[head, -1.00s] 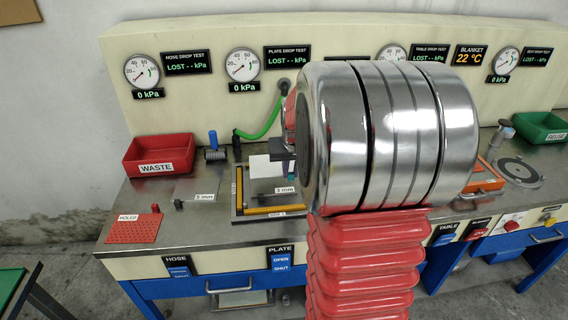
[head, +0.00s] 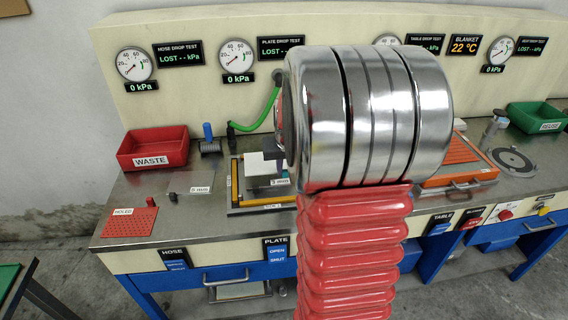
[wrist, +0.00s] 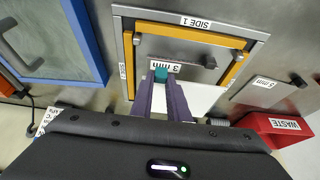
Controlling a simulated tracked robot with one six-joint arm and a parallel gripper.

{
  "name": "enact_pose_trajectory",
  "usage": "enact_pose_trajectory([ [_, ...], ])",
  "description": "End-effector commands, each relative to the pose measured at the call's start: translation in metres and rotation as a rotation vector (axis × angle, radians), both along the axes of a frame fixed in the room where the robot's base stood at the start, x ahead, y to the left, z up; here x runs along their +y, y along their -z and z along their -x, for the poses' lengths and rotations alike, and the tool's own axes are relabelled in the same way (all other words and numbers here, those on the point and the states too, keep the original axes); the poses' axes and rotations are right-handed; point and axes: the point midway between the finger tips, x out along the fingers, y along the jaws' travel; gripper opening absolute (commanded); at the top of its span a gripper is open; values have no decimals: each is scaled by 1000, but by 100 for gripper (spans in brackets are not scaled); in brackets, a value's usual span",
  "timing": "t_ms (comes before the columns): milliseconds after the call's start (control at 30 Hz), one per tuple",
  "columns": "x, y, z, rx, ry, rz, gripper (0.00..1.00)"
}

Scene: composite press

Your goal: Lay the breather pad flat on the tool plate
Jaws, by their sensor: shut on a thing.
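The tool plate (head: 232,212) is a framed grey plate with yellow strips along its edges; its label (wrist: 197,22) reads SIDE 1 in the wrist view. A smaller grey plate marked 3 mm (head: 283,182) lies inside the frame, with a dark knob (wrist: 210,62). The white breather pad (head: 258,165) is above this area and also shows beside my fingers in the wrist view (wrist: 203,98). My gripper (wrist: 161,82) has purple fingers shut on the pad, with a small teal piece at the tips. I cannot tell whether the pad touches anything below. My arm hides the plate's right side.
A red WASTE bin (head: 153,149) stands at the back left. A 5 mm plate (wrist: 262,88) and a red perforated sheet (head: 131,222) lie left of the tool plate in the head view. A green hose (head: 262,120) hangs behind. An orange tray (head: 458,160) lies right.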

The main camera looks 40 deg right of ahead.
Motion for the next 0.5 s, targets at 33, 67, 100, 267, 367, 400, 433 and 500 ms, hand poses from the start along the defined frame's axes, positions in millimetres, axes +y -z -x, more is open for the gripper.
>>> enact_pose_trajectory([
  [33, 1, 4, 0, 1, -1, -2, 0],
  [67, 1, 6, 0, 1, -1, -1, 0],
  [100, 1, 8, -1, 0, -2, 0, 0],
  [267, 1, 20, -1, 2, -3, -1, 0],
  [367, 2, 27, -1, 0, -4, -1, 0],
  [400, 2, 29, -1, 0, -4, -1, 0],
  [433, 2, 30, -1, 0, -4, -1, 0],
  [500, 2, 33, -1, 0, -4, -1, 0],
])
